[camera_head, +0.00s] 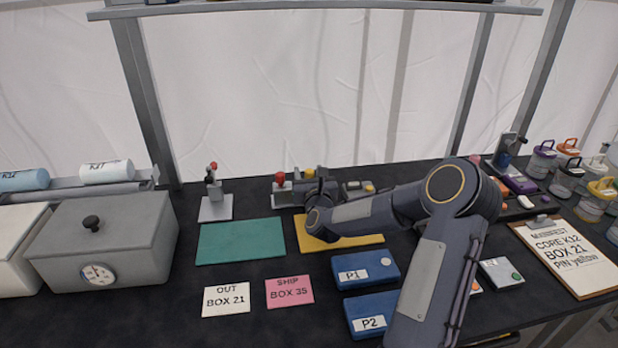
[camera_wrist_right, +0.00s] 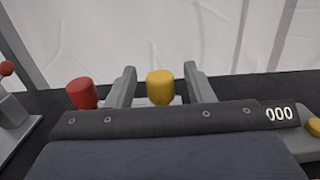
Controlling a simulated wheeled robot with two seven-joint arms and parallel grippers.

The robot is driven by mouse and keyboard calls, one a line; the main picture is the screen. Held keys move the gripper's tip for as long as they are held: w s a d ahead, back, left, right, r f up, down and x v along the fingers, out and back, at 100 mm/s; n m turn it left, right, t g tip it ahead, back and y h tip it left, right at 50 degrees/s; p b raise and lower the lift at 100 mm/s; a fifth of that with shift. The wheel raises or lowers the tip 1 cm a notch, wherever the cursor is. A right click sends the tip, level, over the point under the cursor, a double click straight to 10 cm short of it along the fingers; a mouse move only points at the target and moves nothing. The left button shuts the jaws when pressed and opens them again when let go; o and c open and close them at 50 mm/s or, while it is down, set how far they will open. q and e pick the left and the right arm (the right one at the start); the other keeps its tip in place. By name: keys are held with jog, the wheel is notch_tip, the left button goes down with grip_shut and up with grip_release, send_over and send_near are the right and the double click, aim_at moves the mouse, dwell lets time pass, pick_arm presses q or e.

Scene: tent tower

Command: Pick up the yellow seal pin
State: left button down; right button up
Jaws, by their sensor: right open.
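The yellow seal pin (camera_wrist_right: 160,88) stands upright in the right wrist view, between the two open fingers of my right gripper (camera_wrist_right: 158,84). I cannot tell whether the fingers touch it. A red pin (camera_wrist_right: 82,93) stands just left of the left finger, outside the jaws. In the head view my right gripper (camera_head: 320,180) is at the back of the table, beyond the yellow mat (camera_head: 345,241), at the pin stand. The red pin (camera_head: 280,178) shows there to its left. My arm and gripper largely hide the yellow pin in that view. My left gripper is not in view.
A device with a "000" display (camera_wrist_right: 281,114) lies right of the jaws. A press-like tool (camera_head: 214,195) stands to the left. Blue boxes P1 (camera_head: 387,273) and P2 (camera_head: 366,306) lie in front. A clipboard (camera_head: 578,250) reads "PIN yellow". The green mat (camera_head: 240,242) is bare.

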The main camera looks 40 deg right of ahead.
jog(key=c, duration=1)
